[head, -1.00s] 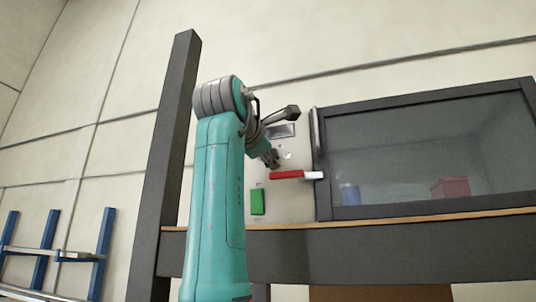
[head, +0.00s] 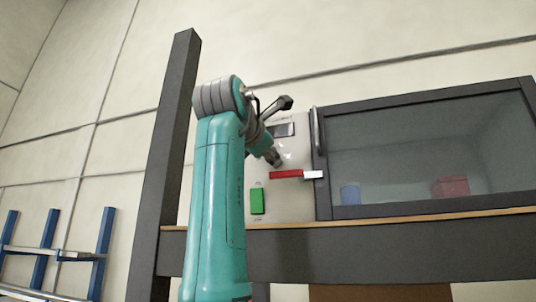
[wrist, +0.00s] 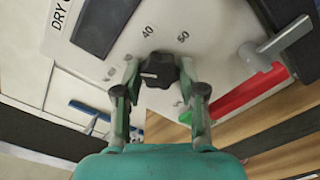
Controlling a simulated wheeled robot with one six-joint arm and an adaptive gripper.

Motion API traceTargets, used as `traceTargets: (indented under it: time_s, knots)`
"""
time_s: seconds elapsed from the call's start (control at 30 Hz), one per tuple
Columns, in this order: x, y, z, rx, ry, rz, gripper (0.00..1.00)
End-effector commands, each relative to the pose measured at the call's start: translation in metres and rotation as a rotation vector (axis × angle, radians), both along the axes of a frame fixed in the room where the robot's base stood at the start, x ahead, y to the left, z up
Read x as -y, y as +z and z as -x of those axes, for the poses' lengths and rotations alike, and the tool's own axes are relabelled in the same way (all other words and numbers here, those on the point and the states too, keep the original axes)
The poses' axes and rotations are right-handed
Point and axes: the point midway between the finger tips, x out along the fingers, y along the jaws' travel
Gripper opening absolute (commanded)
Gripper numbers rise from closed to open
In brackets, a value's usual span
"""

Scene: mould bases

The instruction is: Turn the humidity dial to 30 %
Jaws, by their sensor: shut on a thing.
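The humidity dial is a black lobed knob (wrist: 159,68) with a short white mark on its face, in the wrist view. The numbers 40 (wrist: 148,30) and 50 (wrist: 183,37) are printed on the pale panel (wrist: 215,45) beyond it. The white mark lies toward the picture's left side of the knob; which number it points to I cannot tell. My gripper (wrist: 158,73) is shut on the knob, one finger on each side. In the head view my gripper (head: 274,158) is at the panel and largely hides the dial.
A red lever (head: 286,174) with a white end sits just below my gripper. A green switch (head: 257,202) is lower on the panel. A glass-fronted cabinet (head: 420,150) stands to the right, a dark post (head: 168,150) to the left.

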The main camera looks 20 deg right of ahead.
Motion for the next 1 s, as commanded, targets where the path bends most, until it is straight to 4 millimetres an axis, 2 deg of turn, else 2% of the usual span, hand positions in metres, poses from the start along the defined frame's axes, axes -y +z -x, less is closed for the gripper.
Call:
traceTargets:
  time_s: [0.07,0.1,0.2,0.5,0.63,1.0]
  knots:
    - [-0.001,-0.001,-0.001,-0.003,0.002,-0.001,0.06]
    - [-0.001,-0.001,-0.001,-0.003,0.001,-0.001,0.45]
    - [-0.001,-0.001,-0.001,-0.002,0.001,0.000,0.66]
    - [-0.001,0.000,0.000,-0.001,0.000,-0.001,0.66]
    - [-0.006,0.000,0.007,0.001,0.001,0.000,0.66]
    - [-0.048,0.000,0.062,0.001,0.005,-0.002,0.66]
